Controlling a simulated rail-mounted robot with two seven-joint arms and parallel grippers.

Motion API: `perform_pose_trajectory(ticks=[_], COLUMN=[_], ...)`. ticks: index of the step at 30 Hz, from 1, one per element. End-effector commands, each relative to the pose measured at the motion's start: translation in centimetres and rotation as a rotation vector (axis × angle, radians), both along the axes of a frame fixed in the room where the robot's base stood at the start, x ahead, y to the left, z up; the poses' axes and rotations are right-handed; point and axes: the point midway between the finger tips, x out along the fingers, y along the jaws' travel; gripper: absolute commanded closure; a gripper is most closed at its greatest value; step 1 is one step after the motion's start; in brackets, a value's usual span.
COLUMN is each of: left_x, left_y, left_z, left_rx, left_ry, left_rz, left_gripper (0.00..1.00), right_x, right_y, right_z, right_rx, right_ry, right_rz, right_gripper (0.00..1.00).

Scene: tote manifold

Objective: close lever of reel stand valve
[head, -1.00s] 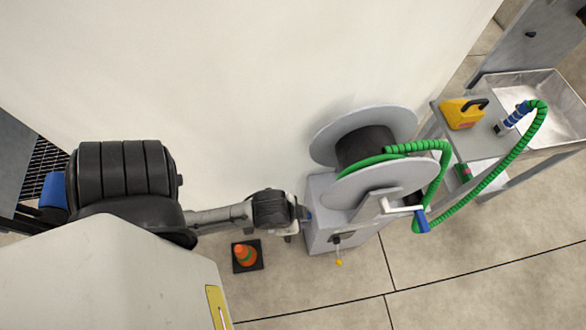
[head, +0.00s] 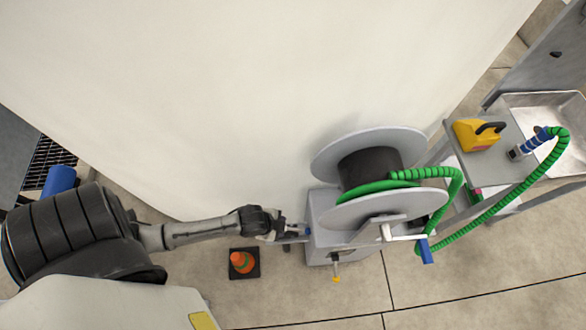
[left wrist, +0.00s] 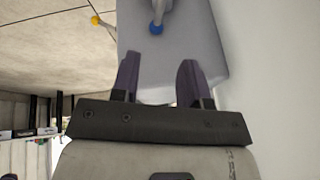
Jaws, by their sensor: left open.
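The hose reel stand (head: 322,228) is a grey box under a reel with green hose; it also shows in the left wrist view (left wrist: 190,45). A yellow-tipped lever (head: 336,268) hangs from its front face; its yellow ball (left wrist: 95,20) is at upper left in the wrist view. A blue-tipped handle (head: 308,230) is on the stand's left side. In the wrist view this blue tip (left wrist: 156,28) lies ahead of and between the fingers of my left gripper (left wrist: 158,72). The gripper is open and empty, apart from the tip. In the head view the gripper (head: 299,237) is beside the stand's left side.
A cart with a yellow box (head: 477,135) stands at right.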

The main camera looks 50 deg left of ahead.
Motion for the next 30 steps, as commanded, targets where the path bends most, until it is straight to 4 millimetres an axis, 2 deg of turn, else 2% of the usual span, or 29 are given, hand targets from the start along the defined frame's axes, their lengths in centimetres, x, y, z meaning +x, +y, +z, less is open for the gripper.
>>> perform_pose_trajectory(ticks=[12,18,24,30], left_x=[2.9,4.1,4.9,5.2], left_y=[-1.1,-1.5,-1.8,-1.9], left_z=[-6.9,-9.7,-11.3,-11.9], left_rx=[0.001,0.001,0.001,0.002], left_ry=[0.001,0.002,0.001,0.001], left_rz=[0.000,0.000,-0.001,-0.001], left_gripper=[0.59,0.59,0.59,0.59], right_x=[0.3,0.3,0.4,0.4], right_y=[0.0,0.0,0.0,-0.1], right_z=[-3.1,-4.3,-5.1,-5.3], right_rx=[0.001,0.001,-0.002,-0.004], right_ry=[-0.008,-0.008,-0.008,-0.009], right_rz=[-0.001,-0.001,0.000,0.002], right_gripper=[0.57,0.57,0.57,0.57])
